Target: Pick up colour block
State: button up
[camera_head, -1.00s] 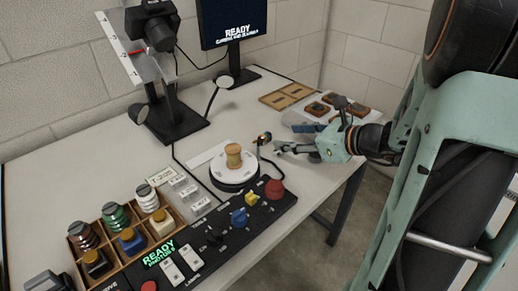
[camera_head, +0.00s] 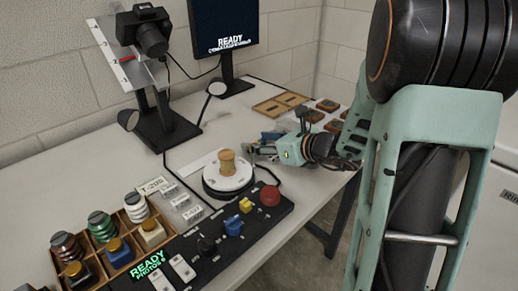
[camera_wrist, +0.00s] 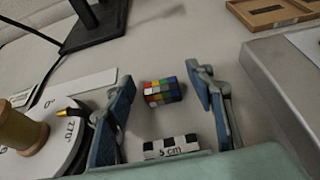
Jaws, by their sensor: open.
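The colour block (camera_wrist: 162,91), a small cube with multicoloured squares, lies on the table in the wrist view. My gripper (camera_wrist: 164,80) is open, with one blue-padded finger on either side of the block and gaps on both sides. The block is not held. In the head view my gripper (camera_head: 257,143) is low over the table, just right of the round turntable, and I cannot make out the block there; the gripper seems to hide it.
The white turntable (camera_head: 214,187) with a wooden spool (camera_head: 228,161) stands close left of my gripper. A black-and-white scale bar (camera_wrist: 171,147) lies near the palm. A grey raised edge (camera_wrist: 275,85) is at right. The control panel (camera_head: 190,250) is in front.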

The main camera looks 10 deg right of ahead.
jog(key=shift+w+a+f, duration=0.15)
jog(key=shift+w+a, duration=0.1)
jog(key=shift+w, duration=0.05)
jog(key=c, duration=1.1)
jog(key=shift+o, duration=0.2)
